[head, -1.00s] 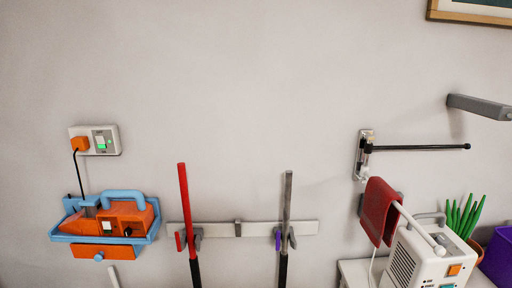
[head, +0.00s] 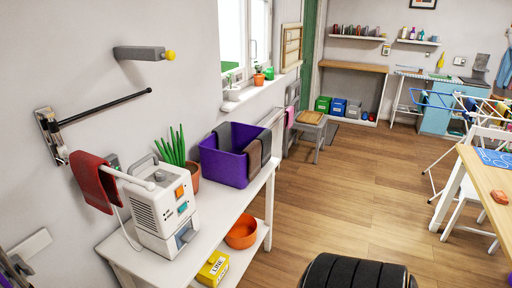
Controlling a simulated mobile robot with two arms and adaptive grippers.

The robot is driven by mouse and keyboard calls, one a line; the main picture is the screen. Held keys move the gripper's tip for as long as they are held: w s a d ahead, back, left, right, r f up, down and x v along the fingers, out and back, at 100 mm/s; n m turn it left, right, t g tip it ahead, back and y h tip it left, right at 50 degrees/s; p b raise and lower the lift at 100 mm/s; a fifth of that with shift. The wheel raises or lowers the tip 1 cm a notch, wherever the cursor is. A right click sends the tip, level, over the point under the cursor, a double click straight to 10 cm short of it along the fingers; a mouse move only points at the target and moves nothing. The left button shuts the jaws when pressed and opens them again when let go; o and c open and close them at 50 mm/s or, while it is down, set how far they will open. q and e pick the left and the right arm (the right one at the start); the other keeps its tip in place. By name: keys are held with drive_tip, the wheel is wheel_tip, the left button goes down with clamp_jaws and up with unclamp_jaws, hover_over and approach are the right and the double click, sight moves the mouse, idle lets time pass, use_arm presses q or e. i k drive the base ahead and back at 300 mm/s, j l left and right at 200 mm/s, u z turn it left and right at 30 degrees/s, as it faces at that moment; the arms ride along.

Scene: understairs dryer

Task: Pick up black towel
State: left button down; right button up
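I cannot make out a towel that is clearly black. A dark grey cloth (head: 223,134) and a brownish cloth (head: 258,154) hang over the rim of a purple bin (head: 226,168) on the white bench. A dark red towel (head: 92,182) hangs on a white rail at the left wall. Neither of my grippers is in the head view.
The white bench (head: 206,219) also bears a white dryer-like machine (head: 158,208) and a potted plant (head: 193,173). An orange bowl (head: 241,234) is below. A black ribbed shape (head: 358,272) is at the bottom edge. Wooden floor (head: 345,185) is open; a drying rack and table (head: 490,180) stand right.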

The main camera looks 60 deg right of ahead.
sight(266, 138)
drive_tip(key=z, duration=2)
drive_tip(key=i+l, duration=0.15)
drive_tip(key=i, duration=0.35)
drive_tip(key=z, duration=0.05)
